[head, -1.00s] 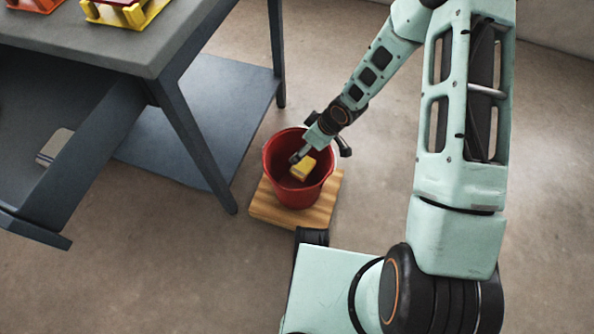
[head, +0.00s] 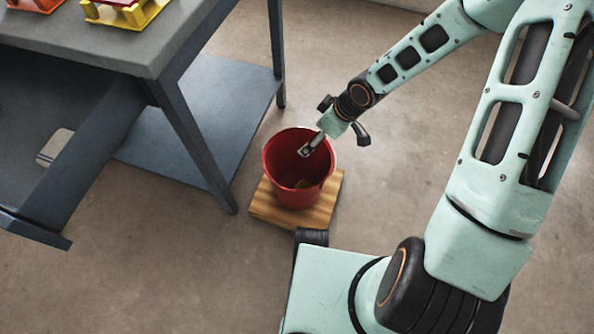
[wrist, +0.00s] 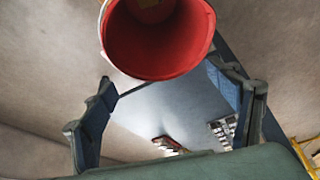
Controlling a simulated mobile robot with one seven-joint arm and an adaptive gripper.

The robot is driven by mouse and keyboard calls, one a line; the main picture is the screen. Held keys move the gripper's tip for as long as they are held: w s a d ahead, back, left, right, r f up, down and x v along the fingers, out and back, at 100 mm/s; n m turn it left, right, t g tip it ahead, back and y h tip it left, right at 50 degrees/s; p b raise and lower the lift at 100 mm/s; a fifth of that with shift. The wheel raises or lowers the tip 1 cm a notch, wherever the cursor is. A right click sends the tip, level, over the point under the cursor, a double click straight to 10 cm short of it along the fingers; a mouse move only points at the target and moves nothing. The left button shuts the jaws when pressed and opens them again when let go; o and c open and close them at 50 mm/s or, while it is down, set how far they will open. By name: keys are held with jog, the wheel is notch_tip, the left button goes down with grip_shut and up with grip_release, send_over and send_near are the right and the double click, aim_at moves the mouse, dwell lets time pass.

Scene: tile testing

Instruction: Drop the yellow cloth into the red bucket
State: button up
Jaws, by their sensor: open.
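The red bucket (head: 276,170) stands upright on a wooden board (head: 262,212) in the head view. In the wrist view the bucket (wrist: 190,45) shows at the top, with its inside in sight. My gripper (head: 308,148) is over the bucket's upper right rim. Its fingers (wrist: 172,88) are spread wide and empty.
A grey table (head: 130,52) with a lower shelf (head: 205,130) stands left of the bucket. A red rack (head: 118,16) and a yellow tray (head: 140,14) sit on its top. An open drawer (head: 80,165) juts out at lower left.

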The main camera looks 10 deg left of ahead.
jog(key=shift+v, duration=1.6)
